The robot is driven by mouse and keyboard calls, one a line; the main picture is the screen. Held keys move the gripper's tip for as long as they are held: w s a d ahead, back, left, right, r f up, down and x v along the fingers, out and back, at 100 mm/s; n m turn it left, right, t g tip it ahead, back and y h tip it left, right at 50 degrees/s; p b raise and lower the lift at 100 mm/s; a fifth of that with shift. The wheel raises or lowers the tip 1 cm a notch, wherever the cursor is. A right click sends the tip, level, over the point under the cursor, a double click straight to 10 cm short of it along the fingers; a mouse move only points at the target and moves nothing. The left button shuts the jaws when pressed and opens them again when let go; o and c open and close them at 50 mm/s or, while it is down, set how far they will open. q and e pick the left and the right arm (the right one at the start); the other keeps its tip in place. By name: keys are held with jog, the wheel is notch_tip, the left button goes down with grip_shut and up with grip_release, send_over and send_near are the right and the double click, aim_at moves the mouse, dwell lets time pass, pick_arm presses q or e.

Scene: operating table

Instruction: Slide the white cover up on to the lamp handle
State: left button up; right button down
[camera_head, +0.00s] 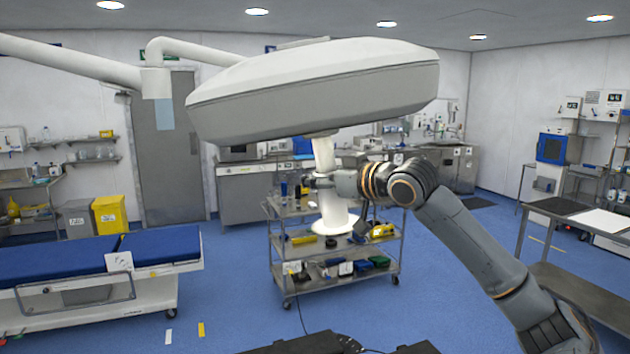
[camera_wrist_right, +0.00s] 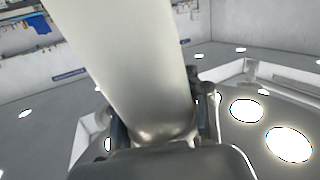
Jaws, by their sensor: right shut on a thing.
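The surgical lamp (camera_head: 315,90) hangs overhead with a wide pale head. Its white handle (camera_head: 323,152) points down from the underside. The white cover (camera_head: 335,208) is a pale upright tube, flaring at its lower end, just below the handle. My right gripper (camera_head: 318,182) reaches in from the right and is shut on the cover near its upper part. In the right wrist view the cover (camera_wrist_right: 125,55) fills the middle, with a finger of the gripper (camera_wrist_right: 163,125) on each side. I cannot tell whether the handle's tip is inside the cover. My left gripper is out of view.
A metal trolley (camera_head: 340,282) with tools stands below and behind the cover. A blue-topped operating table (camera_head: 75,258) is at the left, and a steel bench (camera_head: 575,280) at the right. Open blue floor (camera_head: 235,290) lies between the table and trolley.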

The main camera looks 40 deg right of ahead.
jog(key=shift+r, duration=0.35)
jog(key=shift+a+r, duration=0.1)
jog(key=shift+r, duration=0.2)
jog(key=shift+w+r, duration=0.1)
jog(key=shift+r, duration=0.3)
jog(key=c, duration=0.6)
grip_release()
jog(key=shift+a, duration=0.1)
